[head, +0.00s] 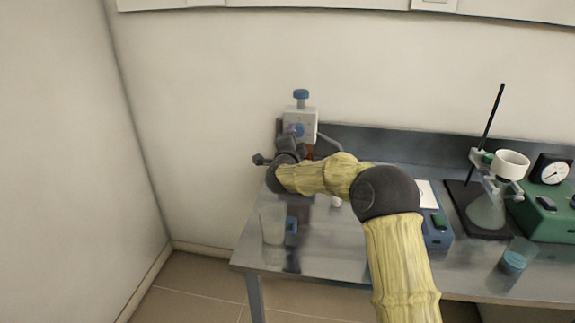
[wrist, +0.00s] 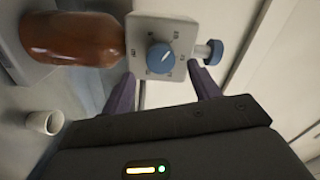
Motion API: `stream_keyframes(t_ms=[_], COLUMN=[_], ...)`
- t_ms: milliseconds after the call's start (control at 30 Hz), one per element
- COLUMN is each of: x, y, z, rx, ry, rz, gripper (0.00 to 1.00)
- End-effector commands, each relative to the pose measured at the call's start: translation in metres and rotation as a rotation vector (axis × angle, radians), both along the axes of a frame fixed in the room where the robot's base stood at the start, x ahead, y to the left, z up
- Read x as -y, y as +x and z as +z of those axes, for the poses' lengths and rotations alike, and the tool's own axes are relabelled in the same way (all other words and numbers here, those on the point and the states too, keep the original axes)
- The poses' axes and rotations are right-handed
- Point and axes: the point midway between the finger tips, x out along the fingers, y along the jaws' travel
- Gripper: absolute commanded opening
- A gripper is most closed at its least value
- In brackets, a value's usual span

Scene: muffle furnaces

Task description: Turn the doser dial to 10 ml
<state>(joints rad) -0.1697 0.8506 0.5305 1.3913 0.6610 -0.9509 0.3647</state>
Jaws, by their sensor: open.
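The doser (wrist: 144,30) is a pale grey box with a round blue dial (wrist: 160,58) on its face, and it fills the upper middle of the wrist view. A white pointer mark shows on the dial, with small markings around it that I cannot read. A brown bottle (wrist: 72,38) joins the doser, and a blue knob (wrist: 214,52) sticks out at its other end. In the head view the doser (head: 309,122) stands at the back left of the bench. My gripper (wrist: 166,90) is open, its fingers apart on either side below the dial, not closed on it.
A small white cup (wrist: 44,122) is on the bench in the wrist view. In the head view a clear beaker (head: 272,222) is near the left front. A blue device (head: 436,230), a stand with a flask (head: 487,208) and a green device (head: 548,215) are to the right.

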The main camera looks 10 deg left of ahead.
Motion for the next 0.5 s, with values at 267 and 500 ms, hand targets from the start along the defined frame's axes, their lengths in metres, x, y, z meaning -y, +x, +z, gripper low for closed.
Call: stream_keyframes(t_ms=[267, 500], x=[-0.002, -0.003], y=[-0.044, -0.086], z=[-0.001, -0.002], rx=[-0.001, -0.001], ry=[-0.001, -0.002], rz=[0.002, 0.002], gripper=[0.61, 0.61])
